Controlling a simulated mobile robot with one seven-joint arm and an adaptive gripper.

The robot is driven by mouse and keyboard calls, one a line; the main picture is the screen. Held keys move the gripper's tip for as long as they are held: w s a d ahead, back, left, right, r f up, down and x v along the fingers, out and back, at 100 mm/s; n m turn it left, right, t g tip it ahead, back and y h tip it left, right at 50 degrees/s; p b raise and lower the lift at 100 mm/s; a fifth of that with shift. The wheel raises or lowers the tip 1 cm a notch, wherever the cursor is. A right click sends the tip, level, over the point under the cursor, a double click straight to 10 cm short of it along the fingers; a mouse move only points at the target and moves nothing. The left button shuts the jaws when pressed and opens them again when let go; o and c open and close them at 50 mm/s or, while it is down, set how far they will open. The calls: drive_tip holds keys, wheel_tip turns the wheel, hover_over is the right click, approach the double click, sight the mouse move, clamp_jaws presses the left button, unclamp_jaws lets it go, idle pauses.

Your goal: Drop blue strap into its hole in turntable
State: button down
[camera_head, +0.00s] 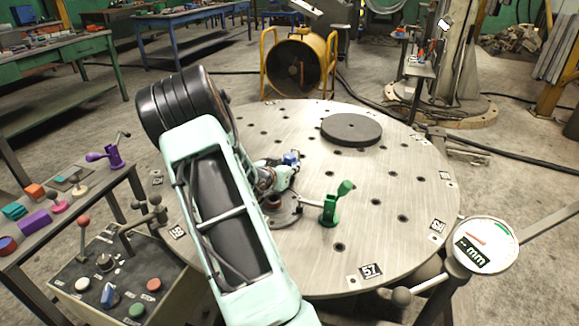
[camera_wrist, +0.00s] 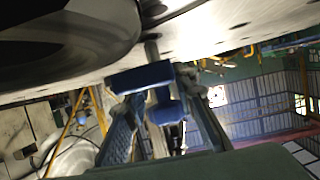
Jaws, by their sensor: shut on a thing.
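The blue strap (camera_head: 291,158) is small in the head view, at my gripper's tip over the middle of the turntable (camera_head: 400,190). In the wrist view the blue strap (camera_wrist: 145,77) is a blue block with a grey pin pointing at the turntable (camera_wrist: 225,25), which fills the top of that picture. My gripper (camera_head: 284,172) is shut on the strap; its two fingers (camera_wrist: 165,112) show on either side of it. The pin's tip is close to the turntable surface; I cannot tell whether it is in a hole. My arm hides part of the turntable.
A green clamp (camera_head: 335,204) stands on the turntable just right of my gripper. A dark round disc (camera_head: 351,129) lies behind it. A dial gauge (camera_head: 486,245) is at right front. A control box (camera_head: 110,275) and a side table with coloured parts (camera_head: 65,200) are at left.

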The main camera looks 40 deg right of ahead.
drive_tip(key=shift+f+b, duration=0.5)
drive_tip(key=shift+f, duration=0.05)
drive_tip(key=shift+f+b, duration=0.35)
drive_tip(key=shift+f, duration=0.05)
drive_tip(key=c, duration=1.9)
unclamp_jaws()
drive_tip(key=shift+r+p, duration=2.95)
drive_tip(key=shift+r, duration=0.75)
